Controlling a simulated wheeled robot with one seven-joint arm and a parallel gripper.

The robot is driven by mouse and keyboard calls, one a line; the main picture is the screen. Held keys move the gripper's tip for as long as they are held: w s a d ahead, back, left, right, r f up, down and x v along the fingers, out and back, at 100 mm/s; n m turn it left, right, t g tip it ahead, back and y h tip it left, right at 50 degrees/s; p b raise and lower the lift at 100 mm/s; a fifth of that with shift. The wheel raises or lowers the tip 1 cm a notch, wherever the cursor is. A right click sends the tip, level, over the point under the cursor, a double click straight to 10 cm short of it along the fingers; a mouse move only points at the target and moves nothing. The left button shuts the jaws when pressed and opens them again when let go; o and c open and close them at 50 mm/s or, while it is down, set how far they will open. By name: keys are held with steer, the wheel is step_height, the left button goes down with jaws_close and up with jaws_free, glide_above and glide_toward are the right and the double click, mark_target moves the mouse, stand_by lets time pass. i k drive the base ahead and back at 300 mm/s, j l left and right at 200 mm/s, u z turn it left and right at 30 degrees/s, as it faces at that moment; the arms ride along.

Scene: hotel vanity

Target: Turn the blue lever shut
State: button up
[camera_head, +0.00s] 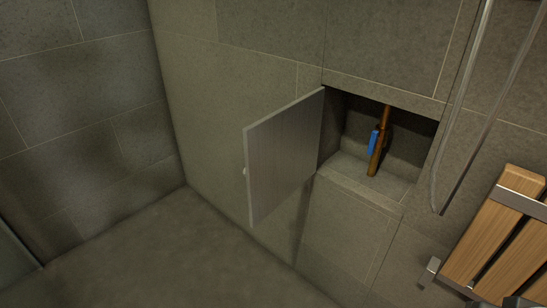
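The blue lever (373,142) is on a brown, copper-coloured pipe (380,148) inside a recess in the tiled wall. The lever lies roughly along the pipe, on its left side, and points near upright. The recess has a grey door (283,158) that stands open, swung out to the left, with a small knob on its outer face. My gripper is not in view, so nothing shows of whether it is open or shut.
A wooden slatted seat (500,240) with metal brackets is on the right wall. A shower hose (461,180) hangs in a loop right of the recess. The grey floor (190,255) at the lower left is clear.

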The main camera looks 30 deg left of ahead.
mark_target(374, 138)
steer(key=i+j+u, duration=0.1)
steer(key=j+u, duration=0.25)
steer(key=i+j+u, duration=0.1)
steer(key=j+u, duration=0.3)
steer(key=i+j+u, duration=0.15)
steer(key=u, duration=0.2)
steer(key=i+j+u, duration=0.25)
steer(key=i+j+z, duration=0.35)
steer(key=j+z, duration=0.15)
steer(key=i+j+z, duration=0.1)
steer(key=j+z, duration=0.2)
steer(key=j, duration=0.1)
